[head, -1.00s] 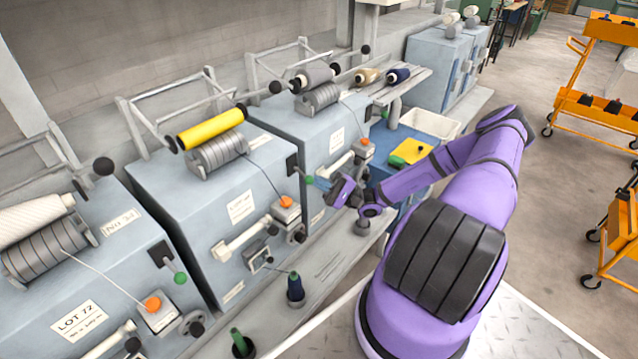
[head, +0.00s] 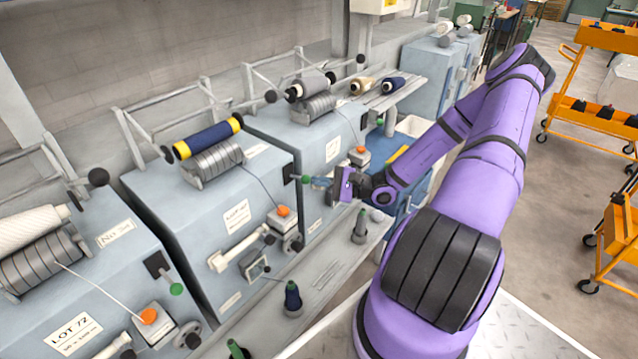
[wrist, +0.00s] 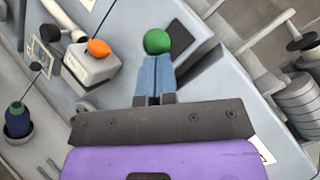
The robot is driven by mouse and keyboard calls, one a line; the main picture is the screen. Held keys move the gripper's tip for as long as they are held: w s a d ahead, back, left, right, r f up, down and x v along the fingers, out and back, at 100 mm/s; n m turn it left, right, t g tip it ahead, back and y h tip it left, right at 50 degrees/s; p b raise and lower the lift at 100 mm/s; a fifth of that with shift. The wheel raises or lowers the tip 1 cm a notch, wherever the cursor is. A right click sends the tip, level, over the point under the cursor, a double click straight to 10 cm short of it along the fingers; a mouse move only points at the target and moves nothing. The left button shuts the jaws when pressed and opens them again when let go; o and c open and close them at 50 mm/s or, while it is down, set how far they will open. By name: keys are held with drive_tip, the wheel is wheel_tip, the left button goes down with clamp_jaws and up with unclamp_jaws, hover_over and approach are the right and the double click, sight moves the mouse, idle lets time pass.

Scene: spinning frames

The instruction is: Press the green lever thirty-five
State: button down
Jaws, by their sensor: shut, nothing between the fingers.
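A green ball-ended lever (head: 306,180) sticks out from the right end of the middle blue-grey machine (head: 200,195). My gripper (head: 320,183) is shut and empty, its light-blue fingertips right beside this green knob. In the wrist view the knob (wrist: 157,41) lies straight beyond the closed fingertips (wrist: 155,76); I cannot tell whether they touch. The middle machine carries a navy roll with yellow ends (head: 208,137). Its front label (head: 236,216) is too small to read surely. A second green lever (head: 176,289) is on the nearest machine, labelled LOT 72 (head: 72,334).
Orange buttons (head: 283,211) sit on small boxes on the machine fronts. A shelf below holds cone spools, one of them navy (head: 293,297). Another machine (head: 325,140) stands close behind my gripper. Orange carts (head: 590,95) stand on the open floor at right.

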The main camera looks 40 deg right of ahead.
drive_tip(key=s+d+f, duration=0.4)
drive_tip(key=s+d, duration=0.2)
drive_tip(key=d, duration=0.4)
drive_tip(key=shift+s+d, duration=0.3)
drive_tip(key=shift+s, duration=0.05)
idle(0.4)
drive_tip(key=s+a+r+n+g+h, duration=0.1)
drive_tip(key=a+r+n+g+h, duration=0.3)
drive_tip(key=a+r+n+g, duration=0.55)
drive_tip(key=a+r+n+g+h, duration=0.25)
drive_tip(key=a+r+g, duration=0.3)
drive_tip(key=r, duration=0.85)
drive_tip(key=s+a+r+n+t+h, duration=0.2)
drive_tip(key=s+a+r+t+h, duration=0.1)
drive_tip(key=s+r, duration=0.4)
drive_tip(key=s+a+r+n+t+h, duration=0.2)
drive_tip(key=s+a+r+t+h, duration=0.2)
drive_tip(key=r, duration=0.6)
drive_tip(key=shift+s+a+h, duration=0.35)
drive_tip(key=shift+s+a, duration=0.9)
drive_tip(key=shift+s, duration=0.45)
